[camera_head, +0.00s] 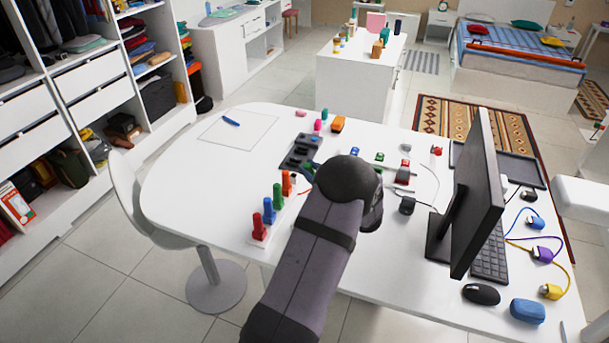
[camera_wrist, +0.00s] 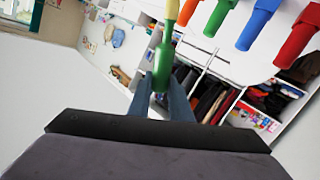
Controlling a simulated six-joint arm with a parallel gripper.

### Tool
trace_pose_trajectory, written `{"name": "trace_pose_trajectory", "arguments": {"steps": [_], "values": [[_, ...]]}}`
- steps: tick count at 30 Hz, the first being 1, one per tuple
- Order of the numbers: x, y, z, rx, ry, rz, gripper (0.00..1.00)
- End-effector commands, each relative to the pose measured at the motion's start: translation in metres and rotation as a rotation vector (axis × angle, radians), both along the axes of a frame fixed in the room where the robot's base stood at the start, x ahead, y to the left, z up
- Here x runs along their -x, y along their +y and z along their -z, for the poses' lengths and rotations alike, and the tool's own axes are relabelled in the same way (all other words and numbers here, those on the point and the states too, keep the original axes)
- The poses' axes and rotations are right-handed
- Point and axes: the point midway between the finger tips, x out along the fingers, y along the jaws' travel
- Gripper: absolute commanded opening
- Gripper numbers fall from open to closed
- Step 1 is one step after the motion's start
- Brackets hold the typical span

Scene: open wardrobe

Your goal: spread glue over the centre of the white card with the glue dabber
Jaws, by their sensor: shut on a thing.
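The white card (camera_head: 250,134) lies flat at the far left of the white table, marked by a thin dark outline. A small blue item (camera_head: 231,121) lies on it near its back edge. In the wrist view my gripper (camera_wrist: 174,98) is shut on a green-bodied tool with a pale yellow part, which I take to be the glue dabber (camera_wrist: 161,78).
A white rack (camera_head: 259,238) with upright orange, green, blue and red pieces stands left of my arm; the pieces also show in the wrist view (camera_wrist: 298,38). A black tray (camera_head: 300,152) lies between card and wrist. A monitor (camera_head: 478,195) stands right. The table's left part is clear.

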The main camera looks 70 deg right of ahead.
Motion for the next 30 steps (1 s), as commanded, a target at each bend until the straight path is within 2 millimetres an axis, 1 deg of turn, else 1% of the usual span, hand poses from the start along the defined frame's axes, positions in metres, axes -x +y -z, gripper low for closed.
{"name": "trace_pose_trajectory", "arguments": {"steps": [5,8,22,30], "values": [[0.0,0.0,0.002,0.003,-0.001,-0.001,0.0],[0.0,0.0,0.007,0.004,0.0,-0.002,0.0],[0.0,0.0,0.046,0.003,-0.001,-0.002,0.0],[0.0,0.0,0.05,0.004,0.0,-0.002,0.0]]}}
